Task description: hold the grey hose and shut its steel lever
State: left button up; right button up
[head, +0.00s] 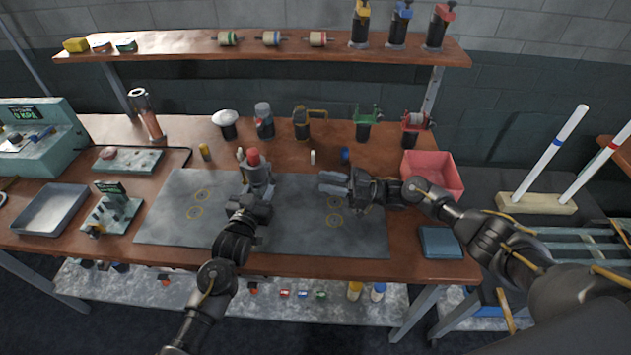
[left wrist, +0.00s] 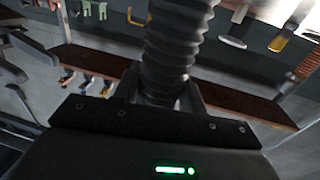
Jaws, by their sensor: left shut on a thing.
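The grey hose shows in the left wrist view as a ribbed grey tube (left wrist: 172,45) between my left fingers. In the head view a grey upright piece with a red top (head: 258,172) stands just beyond my left gripper (head: 252,196), at the middle of the grey mat. My left gripper is shut on the hose. My right gripper (head: 335,184) is over the right part of the mat, pointing left toward the hose. Its two fingers look apart, with nothing visible between them. I cannot make out the steel lever in either view.
The grey mat (head: 160,225) lies on a brown bench. A red bin (head: 436,172) and a blue cloth-like square (head: 440,243) are at the right. A metal tray (head: 50,210) is at the left. Several capped fittings stand along the back, under a shelf (head: 190,48).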

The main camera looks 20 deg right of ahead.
dwell(0.4)
pick_arm(q)
jog(key=o, duration=1.3)
